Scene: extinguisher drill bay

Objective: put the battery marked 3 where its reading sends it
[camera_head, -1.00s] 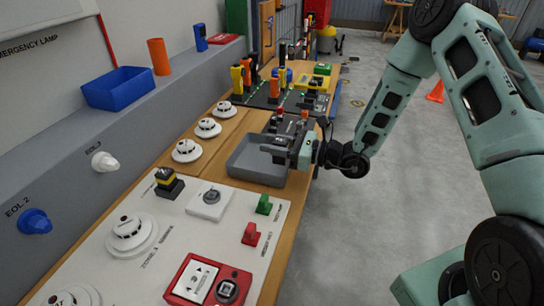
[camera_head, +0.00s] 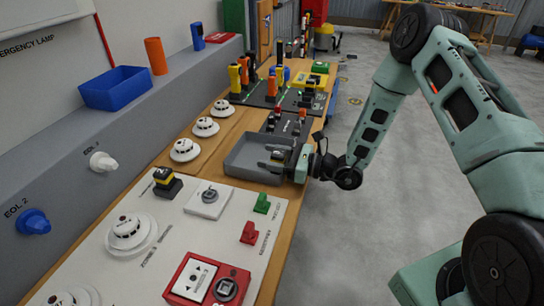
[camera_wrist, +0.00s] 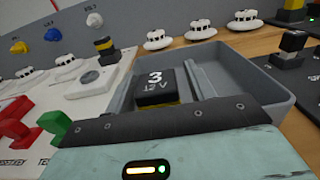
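The battery marked 3 (camera_wrist: 158,85) is a dark block with a yellow band and a white "3 12 V" label facing up. In the wrist view it is inside the grey tray (camera_wrist: 262,84), between my gripper's fingers. My gripper (camera_head: 273,159) reaches into the tray (camera_head: 238,175) from the right, low over its floor. Its fingers are spread apart, with a gap showing beside the battery on the right. The battery is hard to make out in the head view. A small yellow and green lit bar (camera_wrist: 147,170) shows at the bottom of the wrist view.
A white panel (camera_head: 185,215) with detectors, a red call point and switches lies in front of the tray. White detectors (camera_head: 185,150) line the bench behind-left. A dark rack (camera_head: 285,98) with several upright coloured items stands farther back. A blue bin (camera_head: 117,88) sits on the ledge.

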